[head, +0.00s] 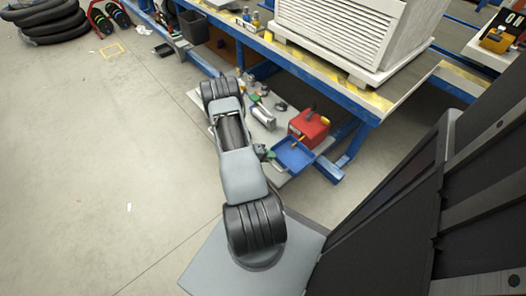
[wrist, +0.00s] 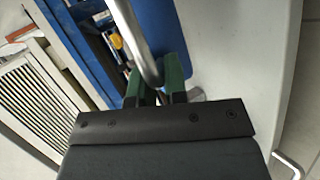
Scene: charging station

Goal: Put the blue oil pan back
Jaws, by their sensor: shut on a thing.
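The blue oil pan (head: 294,156) is a shallow square tray near the front end of the low grey shelf under the workbench, just in front of a red container. My gripper (head: 266,153) is at the pan's left side, partly hidden by my arm. In the wrist view, the green fingers of my gripper (wrist: 158,92) are closed around the lower end of a shiny rounded metallic edge beside the blue surface of the pan (wrist: 158,28). The exact contact between the fingertips is hard to see. Whether the pan touches the shelf cannot be told.
The red container (head: 309,124) stands close behind the pan. Grey and metal items (head: 262,115) lie on the low shelf (head: 277,133). The workbench's blue frame (head: 328,168) stands close to the pan's right. Open floor (head: 110,150) lies to the left.

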